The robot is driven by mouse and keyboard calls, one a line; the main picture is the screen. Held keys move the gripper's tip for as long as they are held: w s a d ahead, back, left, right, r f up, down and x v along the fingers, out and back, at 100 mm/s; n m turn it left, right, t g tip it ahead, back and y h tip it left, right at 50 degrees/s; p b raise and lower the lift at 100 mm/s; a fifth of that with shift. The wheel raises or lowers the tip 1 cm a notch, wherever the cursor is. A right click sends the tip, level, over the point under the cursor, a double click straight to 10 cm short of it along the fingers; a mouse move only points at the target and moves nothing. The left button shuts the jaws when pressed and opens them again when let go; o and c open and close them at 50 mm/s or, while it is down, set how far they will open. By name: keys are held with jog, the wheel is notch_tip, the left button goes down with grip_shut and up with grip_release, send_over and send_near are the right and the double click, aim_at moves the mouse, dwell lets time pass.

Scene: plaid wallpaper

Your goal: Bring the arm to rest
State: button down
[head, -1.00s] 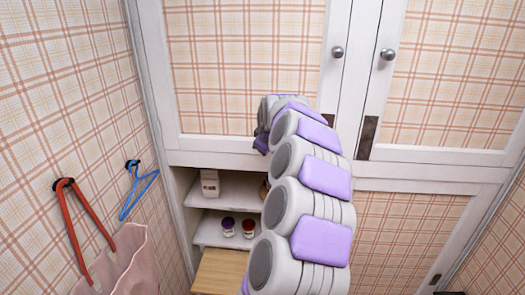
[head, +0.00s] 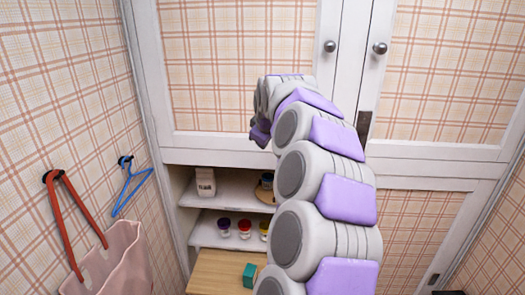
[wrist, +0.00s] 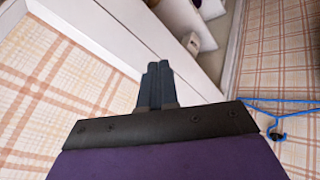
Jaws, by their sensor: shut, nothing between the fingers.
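My arm (head: 325,185) rises from the bottom of the head view and reaches toward the plaid cabinet doors. Its end is at the upper middle, in front of the left door, and the fingers are hard to make out there. In the wrist view my gripper (wrist: 158,85) shows two dark fingers side by side, shut with nothing between them. The fingers stand apart from the shelves and the wall.
An open shelf unit (head: 212,229) holds a white box (head: 206,182) and several small jars (head: 244,229). A teal block (head: 249,275) lies on the wooden surface (head: 215,272). A pink bag (head: 115,262) and a blue hanger (head: 132,187) hang on the left wall.

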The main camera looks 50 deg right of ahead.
jog(key=a+f+n+g+y+b, duration=0.1)
jog(key=a+f+b, duration=0.3)
jog(key=a, duration=0.7)
jog(key=s+a+f+y+b, duration=0.1)
jog(key=a+f+y+b, duration=0.15)
jog(key=a+f, duration=0.55)
jog(key=a+f+n+g+y+b, duration=0.1)
jog(key=a+f+b, duration=0.2)
jog(key=a, duration=1)
jog(key=s+a+f+m+g+b, duration=0.1)
jog(key=s+a+f+b, duration=0.4)
jog(key=s+f, duration=0.6)
jog(key=s+a+f+m+g+b, duration=0.1)
jog(key=s+a+f+g+b, duration=0.3)
jog(key=s+a+f, duration=0.6)
jog(key=shift+s+f+b, duration=0.35)
jog(key=shift+s+f, duration=0.15)
jog(key=shift+s, duration=0.65)
jog(key=shift+y, duration=0.25)
